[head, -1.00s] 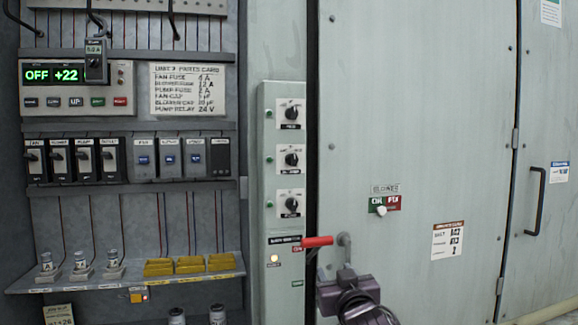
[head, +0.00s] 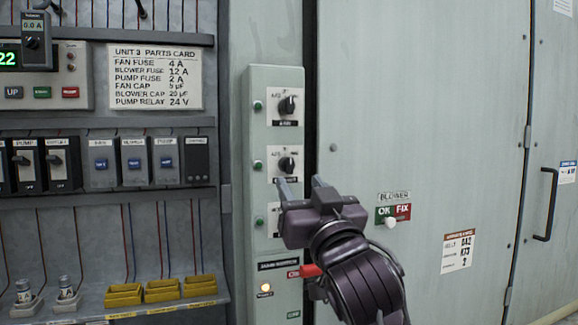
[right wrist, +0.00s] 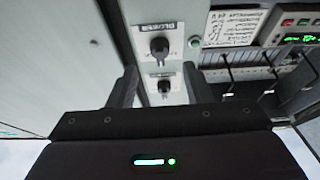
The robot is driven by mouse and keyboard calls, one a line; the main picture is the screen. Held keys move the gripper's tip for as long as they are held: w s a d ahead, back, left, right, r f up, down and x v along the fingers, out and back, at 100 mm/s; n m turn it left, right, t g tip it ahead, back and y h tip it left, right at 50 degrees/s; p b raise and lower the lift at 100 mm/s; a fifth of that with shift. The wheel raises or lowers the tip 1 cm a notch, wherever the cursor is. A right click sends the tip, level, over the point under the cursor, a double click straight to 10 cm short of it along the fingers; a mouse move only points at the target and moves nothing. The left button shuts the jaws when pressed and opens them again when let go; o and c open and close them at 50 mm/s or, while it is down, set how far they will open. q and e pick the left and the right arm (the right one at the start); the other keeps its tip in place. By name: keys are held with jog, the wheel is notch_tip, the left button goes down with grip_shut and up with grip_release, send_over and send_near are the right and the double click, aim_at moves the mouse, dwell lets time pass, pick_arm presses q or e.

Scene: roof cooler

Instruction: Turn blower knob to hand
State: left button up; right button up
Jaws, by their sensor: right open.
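A grey panel box (head: 259,215) carries three black rotary knobs in a column. The middle knob (head: 287,165) stands just above my fingertips; its label is partly covered. The upper knob (head: 287,105) is clear, and the lower one is mostly hidden behind my gripper. My right gripper (head: 300,183) is open and empty, in front of the panel's right side. In the right wrist view, which is upside down, a knob (right wrist: 159,46) with a label that seems to read BLOWER shows ahead between the fingers (right wrist: 160,88), apart from them. Dial markings are too small to read.
A red handle (head: 309,270) sticks out beside my right wrist. A BLOWER plate with OK and FIX (head: 393,213) is on the large door to the right. A shelf with yellow trays (head: 162,290) and breakers (head: 131,163) lie left.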

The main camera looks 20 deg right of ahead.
aim_at(290, 169)
jog(key=shift+w+r+p, duration=0.7)
jog(key=shift+w+r, duration=0.2)
jog(key=shift+w, duration=0.15)
jog(key=shift+w+r+p, duration=0.15)
jog(key=shift+w+p, duration=0.2)
jog(key=shift+w, duration=1.05)
pick_arm(q)
jog(key=r, duration=0.2)
jog(key=shift+s+r, duration=0.3)
jog(key=shift+s, duration=0.05)
pick_arm(e)
jog(key=shift+a, duration=0.1)
jog(key=c, duration=1)
